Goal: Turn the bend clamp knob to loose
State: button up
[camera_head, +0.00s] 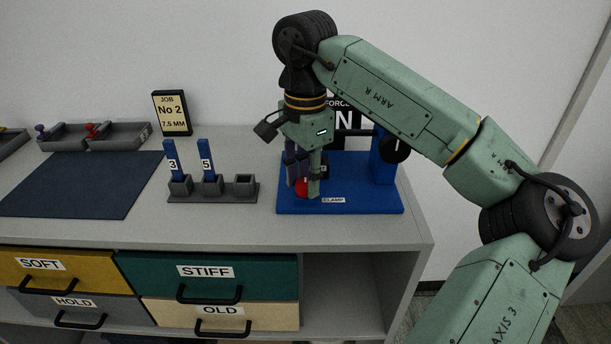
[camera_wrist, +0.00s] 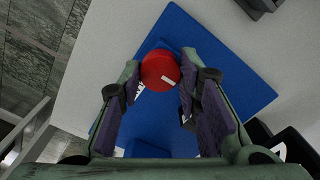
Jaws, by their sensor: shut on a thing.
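The bend clamp knob (camera_head: 302,189) is round and red, low at the front of a blue press (camera_head: 372,203), by a label reading CLAMP (camera_head: 333,200). In the wrist view the knob (camera_wrist: 158,68) shows a white mark on its face, running from its middle towards the lower right. My gripper (camera_head: 303,184) points down over the press and is shut on the knob. In the wrist view one finger of my gripper (camera_wrist: 160,77) lies on each side of it. Part of the CLAMP label is hidden there.
A grey rack (camera_head: 212,190) with blue strips 3 and 5 stands to the left. A dark mat (camera_head: 80,184) lies farther left. Labelled drawers (camera_head: 208,276) are below.

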aim_at(305, 183)
jog(key=o, duration=1.1)
jog(key=shift+o, duration=0.2)
notch_tip(305, 183, up, 12)
